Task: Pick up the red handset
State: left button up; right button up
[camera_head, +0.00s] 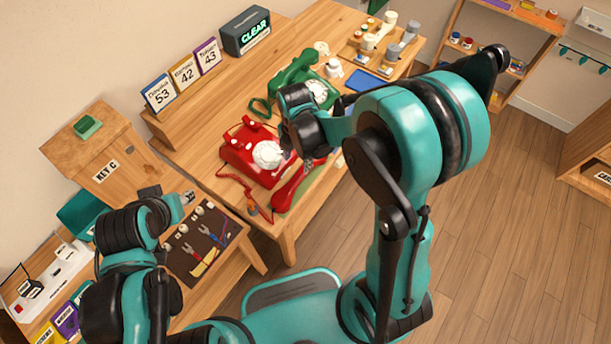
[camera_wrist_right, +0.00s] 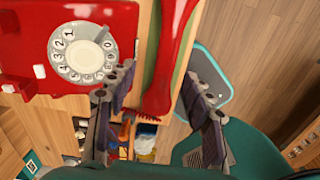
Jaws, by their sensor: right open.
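The red handset (camera_head: 288,193) lies off its cradle, beside the red dial phone (camera_head: 240,151), near the table's front edge. In the right wrist view the handset (camera_wrist_right: 166,50) runs lengthwise between the two spread fingers of my right gripper (camera_wrist_right: 158,88). The red phone's dial (camera_wrist_right: 84,52) is left of the fingers there. My right gripper (camera_head: 308,160) is over the handset's far part in the head view, partly hiding it. Whether the fingers touch the handset is unclear. My left gripper (camera_head: 187,197) is over the lower table at left, too small to read.
A green phone (camera_head: 298,82) stands behind my right gripper, with a blue pad (camera_head: 370,81) to its right. The red coiled cord (camera_head: 237,186) hangs near the table corner. A dark tool mat (camera_head: 205,242) lies below my left gripper.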

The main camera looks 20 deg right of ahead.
aim_at(301, 173)
jog(key=shift+f, duration=0.4)
notch_tip(301, 173, down, 2)
jog(key=shift+s+d+n+b, duration=0.1)
jog(key=shift+n+b, duration=0.2)
jog(key=shift+b, duration=0.2)
jog(key=f, duration=0.2)
jog(key=f+b, duration=0.2)
jog(key=f, duration=0.1)
jog(key=shift+s+d+f, duration=0.2)
jog(key=shift+d+f, duration=0.1)
jog(key=shift+r, duration=0.1)
grip_shut()
